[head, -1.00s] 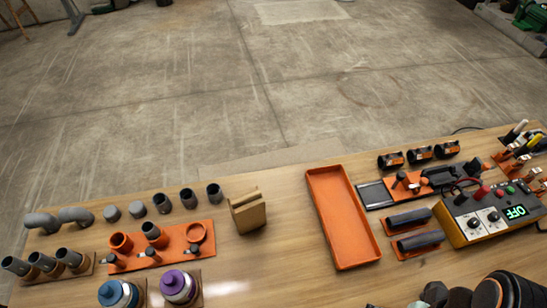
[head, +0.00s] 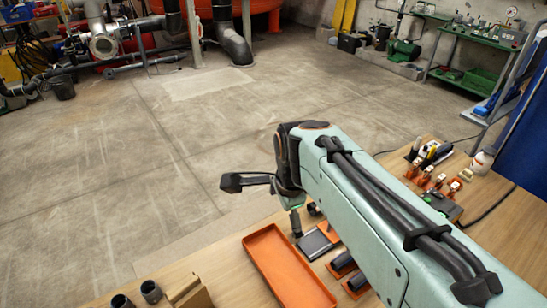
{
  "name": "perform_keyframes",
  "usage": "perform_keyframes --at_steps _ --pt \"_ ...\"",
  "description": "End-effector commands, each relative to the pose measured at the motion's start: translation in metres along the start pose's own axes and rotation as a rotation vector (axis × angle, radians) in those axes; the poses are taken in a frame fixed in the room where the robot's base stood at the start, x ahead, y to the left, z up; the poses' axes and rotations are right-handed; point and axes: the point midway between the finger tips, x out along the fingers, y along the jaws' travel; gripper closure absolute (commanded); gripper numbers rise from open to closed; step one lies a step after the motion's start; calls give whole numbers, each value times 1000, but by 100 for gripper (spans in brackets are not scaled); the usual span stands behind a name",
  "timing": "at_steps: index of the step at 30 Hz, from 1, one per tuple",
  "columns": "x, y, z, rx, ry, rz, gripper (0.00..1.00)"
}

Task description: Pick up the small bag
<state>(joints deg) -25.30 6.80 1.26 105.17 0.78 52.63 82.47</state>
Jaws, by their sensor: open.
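A tan, upright, boxy object (head: 190,293) that may be the small bag stands at the bottom edge of the head view, partly cut off. My gripper (head: 262,203) hangs over the far edge of the workbench, with its dark fingers spread apart and nothing between them. It is up and to the right of the tan object, well apart from it.
An empty orange tray (head: 288,270) lies right of the tan object. Two dark pipe fittings (head: 136,296) stand to its left. My arm covers much of the right bench. Orange clamps (head: 432,180) and a white bottle (head: 482,161) sit at its far right.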

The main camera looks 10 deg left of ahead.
Motion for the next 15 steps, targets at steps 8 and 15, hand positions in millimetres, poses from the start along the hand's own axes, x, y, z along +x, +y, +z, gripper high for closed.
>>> perform_keyframes --at_steps 8,15 --pt "121 -12 174 -322 -86 187 9" --pt "150 21 218 -439 -95 256 9"
